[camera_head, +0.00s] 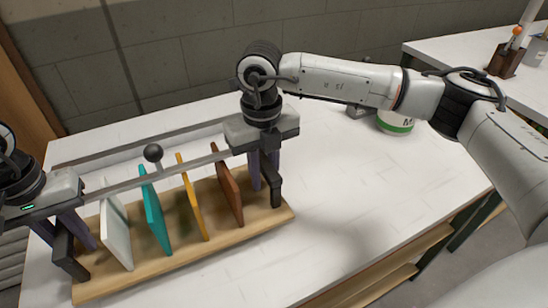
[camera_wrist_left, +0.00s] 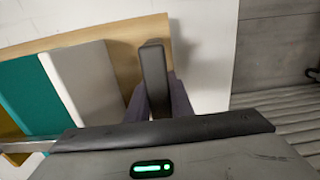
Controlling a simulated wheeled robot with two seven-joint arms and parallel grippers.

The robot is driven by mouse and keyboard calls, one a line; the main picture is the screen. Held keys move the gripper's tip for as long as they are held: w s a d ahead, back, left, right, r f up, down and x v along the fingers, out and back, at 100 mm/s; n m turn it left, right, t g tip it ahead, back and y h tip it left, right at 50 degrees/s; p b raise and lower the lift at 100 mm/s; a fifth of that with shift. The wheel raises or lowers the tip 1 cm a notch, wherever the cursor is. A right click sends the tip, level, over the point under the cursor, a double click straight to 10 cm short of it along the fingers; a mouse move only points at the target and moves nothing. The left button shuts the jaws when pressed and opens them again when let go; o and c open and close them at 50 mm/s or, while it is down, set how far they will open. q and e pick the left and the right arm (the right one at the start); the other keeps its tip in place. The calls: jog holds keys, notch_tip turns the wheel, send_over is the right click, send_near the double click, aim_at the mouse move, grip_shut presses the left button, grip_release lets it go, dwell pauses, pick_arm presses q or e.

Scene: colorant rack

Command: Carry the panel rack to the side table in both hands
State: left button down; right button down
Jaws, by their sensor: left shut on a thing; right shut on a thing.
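The panel rack (camera_head: 255,226) has a pale wooden base with upright panels: white (camera_head: 115,232), teal (camera_head: 154,210), orange-yellow (camera_head: 192,198) and brown (camera_head: 229,194). My left gripper (camera_head: 68,235) is shut on the rack's left end. My right gripper (camera_head: 265,175) is shut on its right end. The left wrist view shows the rack's base (camera_wrist_left: 125,62) and the white and teal panels beside a dark upright part. The rack is over the white table (camera_head: 370,200); I cannot tell if its base touches the top. The exact grip contacts are partly hidden.
A second white table (camera_head: 450,47) stands at the upper right, with a brown pen holder (camera_head: 507,60). A white tub with a green band (camera_head: 394,122) stands behind my right arm. The first table's right half is mostly clear. A grey block wall (camera_head: 170,65) runs behind.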

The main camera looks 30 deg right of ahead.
aim_at(85, 252)
dwell(0.4)
